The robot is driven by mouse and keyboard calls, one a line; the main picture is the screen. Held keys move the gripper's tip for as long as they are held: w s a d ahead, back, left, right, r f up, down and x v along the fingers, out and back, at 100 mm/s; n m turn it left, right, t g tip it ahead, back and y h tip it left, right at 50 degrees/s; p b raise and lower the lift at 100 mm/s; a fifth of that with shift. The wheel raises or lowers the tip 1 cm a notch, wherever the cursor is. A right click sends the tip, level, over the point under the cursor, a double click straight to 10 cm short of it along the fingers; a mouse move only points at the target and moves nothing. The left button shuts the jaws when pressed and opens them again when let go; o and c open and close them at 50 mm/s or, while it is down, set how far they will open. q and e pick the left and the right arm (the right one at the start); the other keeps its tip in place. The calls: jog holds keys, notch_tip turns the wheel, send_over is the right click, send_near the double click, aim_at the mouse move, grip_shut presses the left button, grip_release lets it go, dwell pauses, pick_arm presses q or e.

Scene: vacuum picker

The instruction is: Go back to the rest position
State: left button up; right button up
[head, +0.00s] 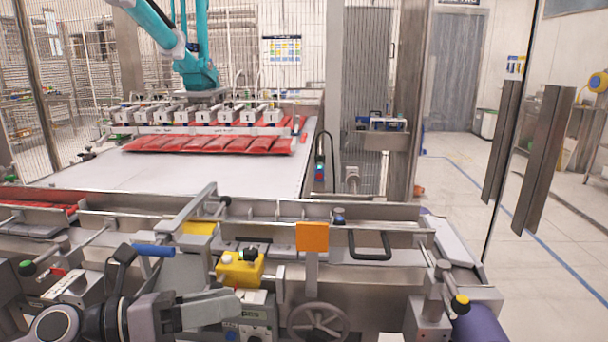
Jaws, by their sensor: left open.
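My left gripper (222,306) is at the lower left, in front of the conveyor machine. It points to the right, its jaws are open, and I see nothing held between them. A yellow box with a dark knob (240,270) sits just behind and above the fingertips in the picture. My right gripper is not in view.
A steel frame with rails (370,268) runs across the front, with an orange plate (312,237) and a handwheel (318,322). Open floor (470,215) lies at right.

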pick_arm(q)
jog(key=a+f+n+t+y, duration=0.45)
jog(key=n+y, duration=0.35)
jog(key=n, duration=0.8)
jog(key=a+f+n+t+y, duration=0.3)
jog(key=a+n+t+y, duration=0.35)
jog(key=n, duration=0.95)
jog(key=s+f+n+g+y, duration=0.1)
jog(key=s+f+n+g, duration=0.4)
jog(key=s+f+g, duration=0.45)
jog(key=s+f+n+g+y, duration=0.1)
jog(key=s+f+n+g, duration=0.5)
jog(key=s, duration=0.7)
jog(key=w+d+f+m+t+h+p, duration=0.1)
jog(key=w+d+f+m+t+h, duration=0.1)
jog(key=w+f+t, duration=0.4)
jog(key=shift+w+d+f+t, duration=0.2)
jog(key=shift+d+f+t, duration=0.35)
jog(key=shift+f+t, duration=0.9)
jog(key=shift+f, duration=0.25)
